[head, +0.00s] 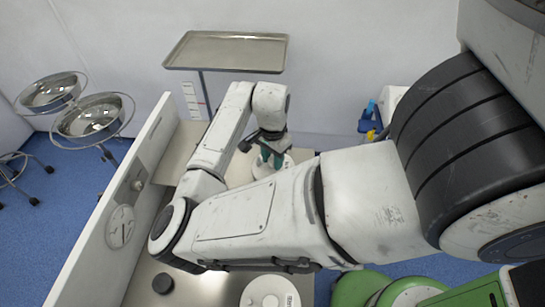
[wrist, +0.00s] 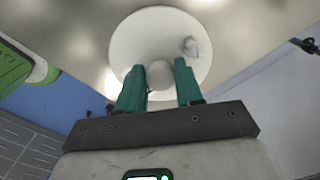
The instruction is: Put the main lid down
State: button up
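The main lid appears to be a round white disc with a central knob. In the wrist view the lid (wrist: 125,48) is straight ahead of my gripper (wrist: 160,80), with a small bump at its upper right. The green fingers stand on either side of the knob and appear to close on it. In the head view my gripper (head: 270,158) points down at the far part of the metal table, with part of the white lid (head: 288,163) showing beneath it. I cannot tell whether the lid touches the table.
A white round device (head: 268,293) and a black disc (head: 163,284) are on the near part of the table. A white side panel with a dial (head: 121,226) borders the left. A metal tray (head: 228,51) stands behind. My arm hides much of the table.

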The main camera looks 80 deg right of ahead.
aim_at(272, 160)
jog(key=o, duration=0.4)
jog(key=shift+r, duration=0.15)
notch_tip(272, 160, up, 12)
jog(key=shift+r, duration=0.1)
dwell(0.3)
